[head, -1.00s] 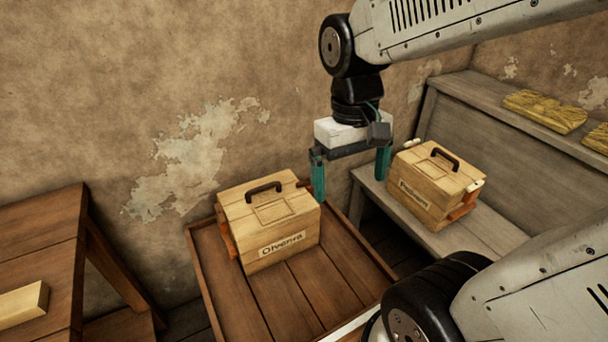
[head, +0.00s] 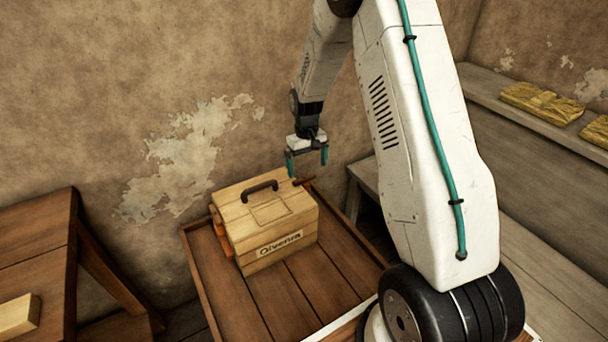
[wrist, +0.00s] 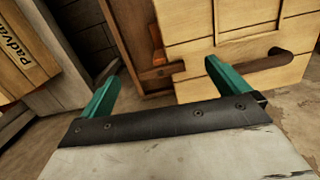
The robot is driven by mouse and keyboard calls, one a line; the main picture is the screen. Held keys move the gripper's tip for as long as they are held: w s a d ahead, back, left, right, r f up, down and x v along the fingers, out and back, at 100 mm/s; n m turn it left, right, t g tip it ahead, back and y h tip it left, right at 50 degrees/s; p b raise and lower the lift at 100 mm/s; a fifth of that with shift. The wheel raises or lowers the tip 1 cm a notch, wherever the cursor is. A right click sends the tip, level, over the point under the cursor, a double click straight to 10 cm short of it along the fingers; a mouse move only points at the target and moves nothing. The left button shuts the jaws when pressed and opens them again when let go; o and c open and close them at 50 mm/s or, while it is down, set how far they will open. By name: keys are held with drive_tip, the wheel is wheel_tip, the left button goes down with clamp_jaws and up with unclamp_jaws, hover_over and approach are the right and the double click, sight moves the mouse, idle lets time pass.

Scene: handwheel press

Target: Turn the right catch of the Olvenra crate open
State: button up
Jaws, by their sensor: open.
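The Olvenra crate (head: 245,235) is a pale wooden box with a dark lid handle (head: 260,188) and a name label on its front. Its lid also shows in the wrist view (wrist: 215,25). The right catch (head: 303,181) is a dark brown bar sticking out past the crate's right rear edge. In the wrist view the catch (wrist: 162,73) lies near the middle, beside an orange piece on the crate's side. My gripper (head: 307,165) is open and empty, above and behind the crate's right rear corner, its fingers apart from the catch in the wrist view.
The crate stands on a rimmed brown table (head: 215,280). The Padvann crate (wrist: 25,50) shows at the left of the wrist view; my arm hides it in the head view. Yellow slabs (head: 540,100) lie on a grey shelf at right. A wall is close behind.

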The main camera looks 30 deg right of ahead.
sight(305, 179)
drive_tip(key=shift+w+d+r+t, duration=0.1)
drive_tip(key=shift+w+r+t, duration=0.15)
drive_tip(key=shift+w, duration=0.35)
drive_tip(key=shift+w+r+t, duration=0.2)
drive_tip(key=shift+w+t, duration=0.05)
drive_tip(key=shift+w, duration=0.3)
drive_tip(key=shift+f+n, duration=0.3)
drive_tip(key=f, duration=0.7)
drive_tip(key=shift+d+f, duration=0.1)
drive_tip(key=shift+d, duration=0.1)
